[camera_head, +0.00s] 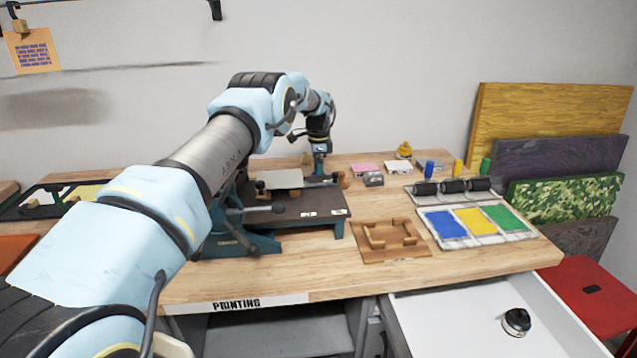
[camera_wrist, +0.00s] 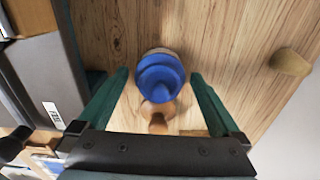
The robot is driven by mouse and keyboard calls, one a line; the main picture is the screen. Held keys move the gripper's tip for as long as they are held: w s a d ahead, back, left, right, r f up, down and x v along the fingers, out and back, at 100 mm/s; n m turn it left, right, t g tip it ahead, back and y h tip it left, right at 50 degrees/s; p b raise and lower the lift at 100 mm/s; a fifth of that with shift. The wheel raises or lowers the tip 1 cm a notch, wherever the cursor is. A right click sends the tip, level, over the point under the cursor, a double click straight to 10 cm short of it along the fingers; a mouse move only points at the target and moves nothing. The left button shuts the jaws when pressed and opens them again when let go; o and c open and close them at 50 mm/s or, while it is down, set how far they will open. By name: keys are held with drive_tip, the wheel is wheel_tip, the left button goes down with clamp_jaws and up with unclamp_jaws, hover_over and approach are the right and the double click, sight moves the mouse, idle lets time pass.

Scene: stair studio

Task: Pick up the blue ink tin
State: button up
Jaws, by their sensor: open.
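In the wrist view a blue round-topped thing (camera_wrist: 160,76) with a paler rim stands on the wooden bench top. It looks like the blue ink tin. My gripper (camera_wrist: 159,92) is open, with one green finger on each side of it and visible gaps. I cannot tell how far the fingertips reach down beside it. In the head view my gripper (camera_head: 319,172) points down behind the press at the back of the bench. The tin under it cannot be made out there.
A wooden knob (camera_wrist: 158,110) sits close by the tin. A dark press (camera_head: 290,205) stands in front of my gripper. An open drawer (camera_head: 460,320) juts out in front.

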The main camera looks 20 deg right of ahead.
clamp_jaws()
idle(0.7)
